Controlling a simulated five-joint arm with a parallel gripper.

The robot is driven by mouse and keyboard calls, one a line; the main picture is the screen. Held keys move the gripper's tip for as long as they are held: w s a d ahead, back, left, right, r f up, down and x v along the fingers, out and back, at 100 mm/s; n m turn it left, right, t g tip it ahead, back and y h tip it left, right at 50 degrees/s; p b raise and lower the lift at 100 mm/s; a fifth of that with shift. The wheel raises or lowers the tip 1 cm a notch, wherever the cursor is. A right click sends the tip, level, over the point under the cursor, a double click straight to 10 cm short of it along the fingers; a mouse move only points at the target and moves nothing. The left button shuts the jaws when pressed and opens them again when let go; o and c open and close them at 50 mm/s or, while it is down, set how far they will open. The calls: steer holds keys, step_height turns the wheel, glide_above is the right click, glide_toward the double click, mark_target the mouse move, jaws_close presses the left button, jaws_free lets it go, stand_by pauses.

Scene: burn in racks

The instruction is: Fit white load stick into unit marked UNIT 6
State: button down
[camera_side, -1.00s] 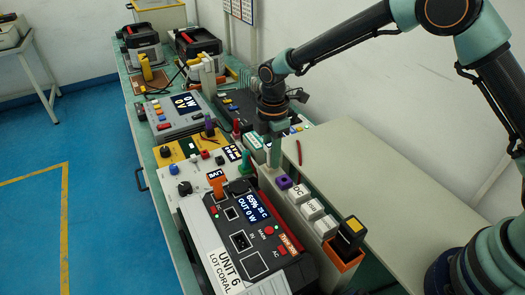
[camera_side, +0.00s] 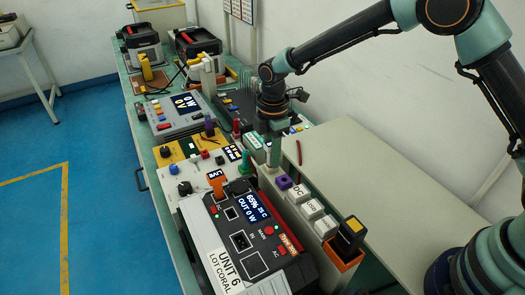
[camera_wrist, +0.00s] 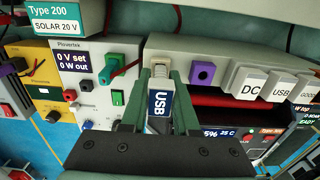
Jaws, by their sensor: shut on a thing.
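The white load stick (camera_wrist: 159,104), with a blue USB label and a pale tip, is between the green fingers of my gripper (camera_wrist: 158,82) in the wrist view. The gripper is shut on it. In the side view my gripper (camera_side: 273,158) points down at the far end of the pale holder bar (camera_side: 290,205); the stick is not clear there. I cannot tell whether its tip touches the bar. UNIT 6 (camera_side: 272,262) is the dark-topped unit in front, its screen reading 65% and OUT 0 W. Its upper face shows several ports, one marked IN.
Instruments with knobs and leads (camera_side: 176,120) crowd the bench beyond.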

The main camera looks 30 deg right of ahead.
steer(key=shift+r, duration=0.7)
stand_by(1.0)
steer(key=shift+r, duration=0.75)
steer(key=shift+r, duration=0.4)
step_height(320, 180, up, 11)
steer(key=s+a+n, duration=0.5)
steer(key=a+n, duration=0.3)
steer(key=n, duration=0.1)
steer(key=s+a+n, duration=0.5)
steer(key=a+n, duration=0.2)
steer(key=n, duration=0.2)
step_height(320, 180, down, 5)
steer(key=shift+a+f, duration=0.1)
